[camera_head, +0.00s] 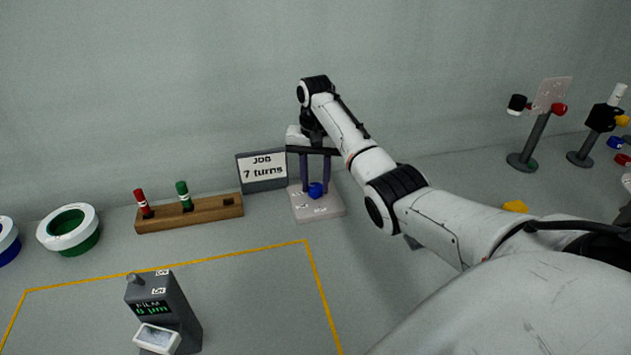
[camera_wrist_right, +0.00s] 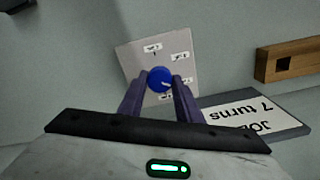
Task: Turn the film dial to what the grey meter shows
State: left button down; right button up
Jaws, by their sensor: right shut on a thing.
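The blue dial (camera_head: 315,190) sits on a pale square plate (camera_head: 318,211) beside the job sign. In the right wrist view the blue dial (camera_wrist_right: 159,79) shows a white pointer line toward the lower right, and the small labels on its plate (camera_wrist_right: 180,70) are too small to read. My right gripper (camera_head: 315,182) is above the plate, shut on the dial with one finger on each side. The grey meter (camera_head: 172,307) stands inside the yellow outline; its green display reads FILM and what looks like 6 µm, though the digit is blurred. My left gripper is not in view.
The sign (camera_head: 263,171) reads JOB 7 turns. A wooden rack (camera_head: 190,213) holds a red and a green spindle. Rings of green-white (camera_head: 69,229) and blue-white lie at the left. Dark posts (camera_head: 531,145) with coloured parts and a yellow piece (camera_head: 515,206) are at the right.

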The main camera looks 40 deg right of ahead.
aim_at(314, 186)
jog(key=m, duration=0.5)
jog(key=shift+w+r+m, duration=0.1)
jog(key=shift+r+m, duration=0.05)
jog(key=shift+m, duration=0.15)
jog(key=m, duration=0.6)
jog(key=shift+d, duration=0.1)
dwell(0.3)
jog(key=o, duration=1.1)
notch_tip(314, 186, up, 10)
jog(key=shift+r, duration=0.1)
